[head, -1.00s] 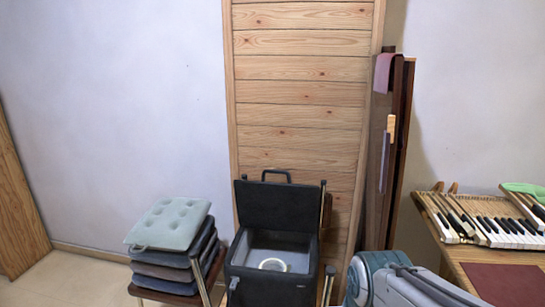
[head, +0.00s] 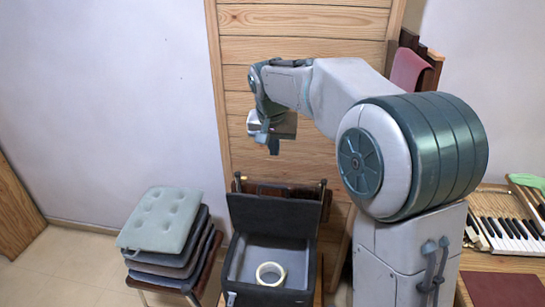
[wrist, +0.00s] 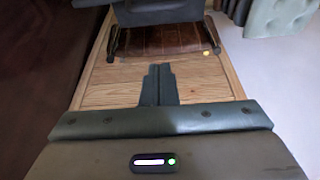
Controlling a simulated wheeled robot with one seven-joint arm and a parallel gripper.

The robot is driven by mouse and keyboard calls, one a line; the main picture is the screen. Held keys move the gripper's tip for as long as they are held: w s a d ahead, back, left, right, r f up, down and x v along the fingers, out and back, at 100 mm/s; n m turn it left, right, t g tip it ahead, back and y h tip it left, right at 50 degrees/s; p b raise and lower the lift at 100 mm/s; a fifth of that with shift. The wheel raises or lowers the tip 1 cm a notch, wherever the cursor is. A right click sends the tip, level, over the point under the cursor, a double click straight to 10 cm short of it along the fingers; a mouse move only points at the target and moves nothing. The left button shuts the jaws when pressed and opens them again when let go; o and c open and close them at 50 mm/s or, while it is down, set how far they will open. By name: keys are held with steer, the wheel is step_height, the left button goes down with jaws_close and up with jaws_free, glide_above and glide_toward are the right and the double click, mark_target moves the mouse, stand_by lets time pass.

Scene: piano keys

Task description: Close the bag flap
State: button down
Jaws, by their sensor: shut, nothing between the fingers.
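The dark bag (head: 240,297) stands low in the middle of the head view, with its top open. Its flap (head: 272,212) stands up at the back, leaning against nothing I can make out. A cream ring-shaped roll (head: 270,273) lies inside. My gripper (head: 273,149) is above and behind the flap, clear of it, in front of the wooden panel. In the wrist view my gripper (wrist: 159,68) has its two dark fingers together, with nothing between them. A dark shape (wrist: 158,12) at the top of that view is probably part of the bag.
A stack of cushions (head: 160,220) stands left of the bag. A wooden panel (head: 300,105) rises behind it. A brown leather surface (wrist: 165,40) lies beyond my fingers in the wrist view. Piano keys (head: 515,230) lie on a table at the right.

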steer(key=f, duration=0.3)
steer(key=f+p, duration=0.1)
steer(key=f, duration=0.2)
steer(key=s+f+p, duration=0.1)
steer(key=f, duration=0.2)
steer(key=shift+a+f, duration=0.1)
steer(key=shift+a, duration=0.15)
steer(key=shift+s, duration=0.1)
steer(key=shift+a+f, duration=0.1)
